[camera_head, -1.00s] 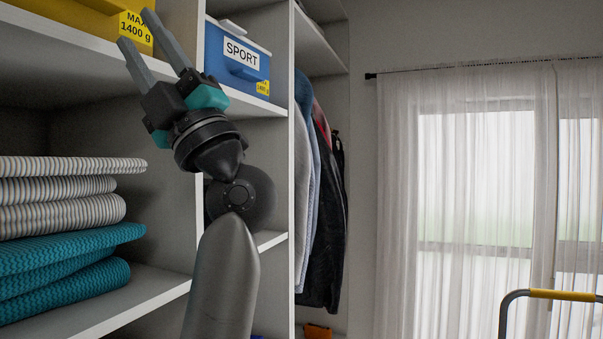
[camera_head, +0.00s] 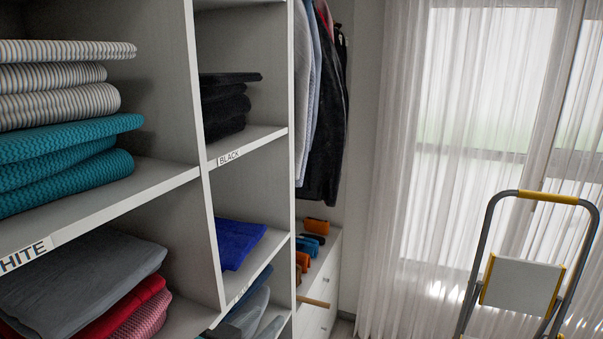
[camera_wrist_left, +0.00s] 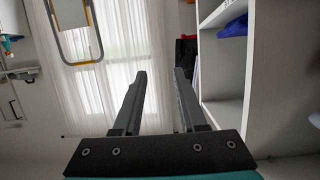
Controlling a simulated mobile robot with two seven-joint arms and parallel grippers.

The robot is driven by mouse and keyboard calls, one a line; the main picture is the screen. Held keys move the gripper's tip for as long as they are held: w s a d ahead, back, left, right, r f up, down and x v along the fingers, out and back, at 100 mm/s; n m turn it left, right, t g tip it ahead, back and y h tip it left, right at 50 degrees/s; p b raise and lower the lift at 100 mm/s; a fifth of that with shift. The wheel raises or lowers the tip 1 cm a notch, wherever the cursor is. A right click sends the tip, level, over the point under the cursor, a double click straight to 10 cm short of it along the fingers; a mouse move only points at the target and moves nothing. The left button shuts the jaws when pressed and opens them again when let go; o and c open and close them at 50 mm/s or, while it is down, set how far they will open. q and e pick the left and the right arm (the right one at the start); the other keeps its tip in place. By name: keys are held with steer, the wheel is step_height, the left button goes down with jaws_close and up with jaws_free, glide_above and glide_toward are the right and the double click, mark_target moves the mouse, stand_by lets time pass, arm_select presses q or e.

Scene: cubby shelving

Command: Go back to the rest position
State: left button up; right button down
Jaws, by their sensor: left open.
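My left gripper (camera_wrist_left: 159,74) shows in the left wrist view. Its two grey fingers stand apart with nothing between them, so it is open and empty. Past the fingertips are the white curtain and the edge of the shelving, and the fingers touch nothing that I can see. My right gripper is in neither view.
Cubby shelving (camera_head: 199,145) fills the left, holding teal towels (camera_head: 65,170), black cloths (camera_head: 224,105) and blue cloth (camera_head: 238,242). Clothes hang beyond it. A stepladder (camera_head: 522,285) stands at the right before the curtain (camera_head: 415,200). The wrist picture looks upside down.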

arm_select(q)
steer(key=s+a+f+n+g+y, duration=0.25)
steer(key=s+a+f+g, duration=0.25)
steer(key=s+f, duration=0.45)
steer(key=s+a+f+n+g+y, duration=0.1)
steer(key=s+a+f+g+y, duration=0.35)
steer(key=s, duration=0.85)
step_height(320, 180, down, 34)
steer(key=s+g+h+b, duration=0.1)
steer(key=s+g+b, duration=0.1)
steer(key=b, duration=0.8)
steer(key=s+a+f+b, duration=0.1)
steer(key=s+f+b, duration=0.4)
steer(key=f, duration=0.8)
steer(key=s+a+f+b, duration=0.1)
steer(key=s+f+b, duration=0.5)
steer(key=s+f, duration=0.4)
step_height(320, 180, down, 3)
steer(key=shift+a+r+m+g, duration=0.1)
steer(key=shift+a+m+g, duration=0.3)
steer(key=shift+m+g, duration=0.05)
